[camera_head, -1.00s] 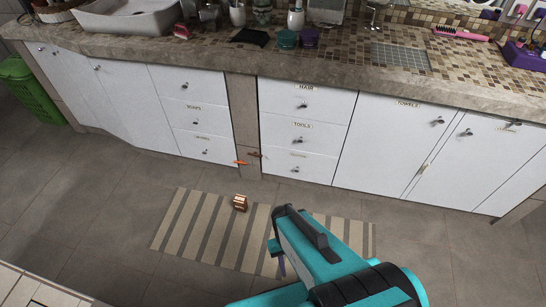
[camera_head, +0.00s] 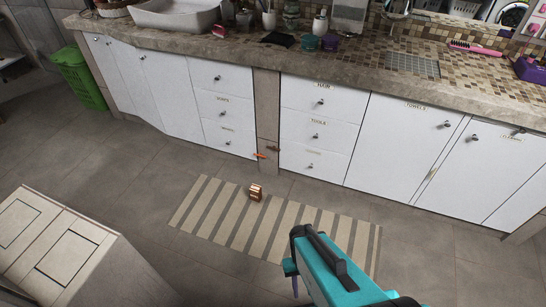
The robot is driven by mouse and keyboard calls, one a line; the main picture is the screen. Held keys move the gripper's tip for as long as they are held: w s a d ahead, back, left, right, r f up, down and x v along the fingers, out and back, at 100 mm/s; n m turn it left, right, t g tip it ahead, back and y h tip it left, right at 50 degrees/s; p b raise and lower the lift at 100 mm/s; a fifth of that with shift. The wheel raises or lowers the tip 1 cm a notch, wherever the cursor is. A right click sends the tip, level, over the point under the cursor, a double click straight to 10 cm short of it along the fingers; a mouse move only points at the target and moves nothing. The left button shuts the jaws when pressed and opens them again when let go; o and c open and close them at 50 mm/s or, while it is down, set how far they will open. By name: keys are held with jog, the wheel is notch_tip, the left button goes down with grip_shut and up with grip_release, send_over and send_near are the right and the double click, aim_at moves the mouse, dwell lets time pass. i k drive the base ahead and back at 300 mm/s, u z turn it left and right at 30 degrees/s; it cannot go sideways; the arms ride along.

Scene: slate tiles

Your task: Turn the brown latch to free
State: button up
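The brown latch (camera_head: 273,149) is a small dark-brown bar on the narrow stone-coloured post (camera_head: 268,110) between the two white drawer stacks. It lies roughly level and is small in the picture. An orange latch (camera_head: 259,155) sits just left of it and a little lower. My teal and black arm rises from the bottom edge, well in front of the cabinets and apart from the latch. A small part at its end (camera_head: 294,284) points down; the arm mostly hides my gripper, and its fingers cannot be made out.
A small copper-brown block (camera_head: 255,192) stands on the striped mat (camera_head: 213,209) before the post. A pale cabinet (camera_head: 120,270) fills the lower left. A green bin (camera_head: 80,78) stands far left. Open tiled floor lies between the pale cabinet and the mat.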

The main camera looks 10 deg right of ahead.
aim_at(326, 166)
jog(key=z, duration=0.1)
jog(key=i, duration=1.15)
jog(key=u, duration=0.05)
